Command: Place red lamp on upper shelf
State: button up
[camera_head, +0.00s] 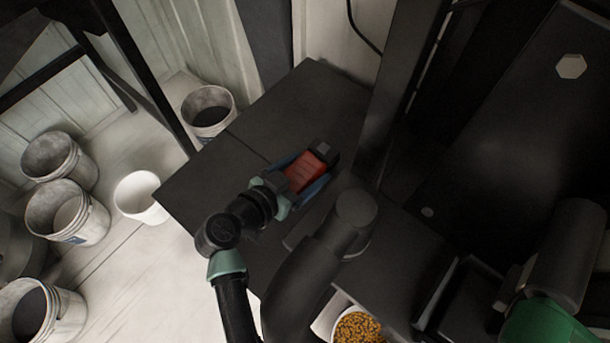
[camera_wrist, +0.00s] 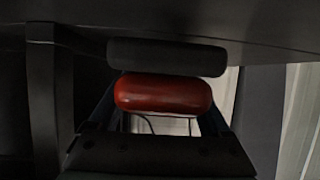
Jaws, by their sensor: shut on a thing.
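The red lamp (camera_head: 306,172) is a small red block with a dark end piece. My gripper (camera_head: 308,178) is shut on it, with a bluish finger on each side. In the head view the lamp shows over the dark shelf top (camera_head: 262,122); I cannot tell its height relative to that surface. In the wrist view the red lamp (camera_wrist: 163,94) sits between the fingers, with its dark part (camera_wrist: 166,56) just above it. A dark flat surface (camera_wrist: 250,32) spans the top of that view. I cannot tell which surface is the upper shelf.
A dark upright post (camera_head: 398,85) and large dark machine panel (camera_head: 510,110) stand right of the lamp. A thick dark pipe (camera_head: 318,262) rises in front. A container of yellow grains (camera_head: 356,328) is at the bottom. Several buckets (camera_head: 68,212) stand on the floor at left.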

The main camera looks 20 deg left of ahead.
jog(key=shift+f, duration=0.85)
jog(key=shift+f, duration=0.15)
jog(key=shift+f, duration=0.15)
jog(key=o, duration=1.4)
jog(key=shift+s+f, duration=0.1)
jog(key=shift+f, duration=0.1)
jog(key=shift+r, duration=0.15)
jog(key=p+v, duration=0.1)
jog(key=v, duration=0.2)
jog(key=p+v, duration=0.1)
jog(key=v, duration=0.3)
jog(key=p+v, duration=0.1)
jog(key=v, duration=0.3)
jog(key=shift+r+p, duration=0.3)
jog(key=shift+r, duration=0.1)
jog(key=shift+s+a+r, duration=0.15)
jog(key=shift+s+a, duration=0.05)
jog(key=shift+s, duration=0.15)
